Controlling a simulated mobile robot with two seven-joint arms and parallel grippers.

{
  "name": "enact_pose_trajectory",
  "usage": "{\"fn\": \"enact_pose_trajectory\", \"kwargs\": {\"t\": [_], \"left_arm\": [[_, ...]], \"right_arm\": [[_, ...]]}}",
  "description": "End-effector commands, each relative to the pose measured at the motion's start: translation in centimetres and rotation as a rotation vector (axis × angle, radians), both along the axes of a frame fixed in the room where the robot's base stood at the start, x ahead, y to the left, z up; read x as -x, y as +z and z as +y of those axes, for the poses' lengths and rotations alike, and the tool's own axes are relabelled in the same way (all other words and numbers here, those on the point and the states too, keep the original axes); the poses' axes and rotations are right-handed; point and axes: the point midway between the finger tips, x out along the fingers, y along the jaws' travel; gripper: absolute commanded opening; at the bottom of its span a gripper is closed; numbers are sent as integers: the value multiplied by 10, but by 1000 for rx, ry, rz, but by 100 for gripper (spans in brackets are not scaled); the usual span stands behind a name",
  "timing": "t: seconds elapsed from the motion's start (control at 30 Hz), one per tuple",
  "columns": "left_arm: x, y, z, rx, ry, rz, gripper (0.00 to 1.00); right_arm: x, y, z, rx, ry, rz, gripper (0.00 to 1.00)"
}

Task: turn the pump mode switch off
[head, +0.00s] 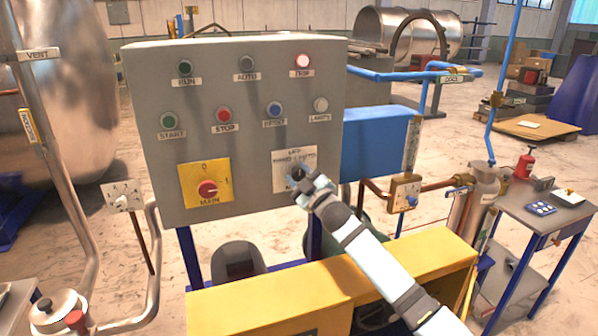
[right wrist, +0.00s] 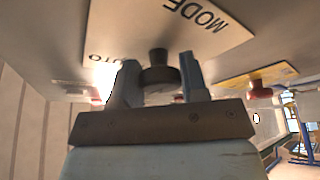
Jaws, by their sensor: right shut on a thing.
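The grey control panel (head: 245,120) carries the pump mode switch (head: 298,173), a dark knob on a white plate (head: 283,160) at its lower right. The plate's print looks like OFF at the top and HAND and AUTO at the sides. MODE and part of AUTO are readable in the right wrist view. My right gripper (head: 308,184) is at the knob, with its fingers on either side. In the right wrist view the knob (right wrist: 158,75) sits between the fingers, and the gripper is shut on it. Which mark the knob points to is hard to tell. My left gripper is not in view.
A red MAIN switch (head: 207,190) on a yellow plate is left of the mode switch. Buttons and lamps fill the panel above, with the red TRIP lamp (head: 302,62) bright. A yellow cover (head: 270,300) lies below. Pipes and a small table (head: 550,215) stand right.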

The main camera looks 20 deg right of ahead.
Motion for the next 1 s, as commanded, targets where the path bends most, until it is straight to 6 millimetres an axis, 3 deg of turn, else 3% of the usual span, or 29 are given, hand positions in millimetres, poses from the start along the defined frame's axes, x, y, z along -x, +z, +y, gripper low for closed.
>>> {"fn": "enact_pose_trajectory", "kwargs": {"t": [0.6,0.63,0.73,1.0], "left_arm": [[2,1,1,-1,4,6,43],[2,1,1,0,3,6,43],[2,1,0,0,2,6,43],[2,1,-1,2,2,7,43]], "right_arm": [[0,-1,0,47,0,-1,17],[0,-1,0,47,-1,-1,45],[0,-1,0,47,0,-1,65],[1,-1,0,47,0,-1,65]]}}
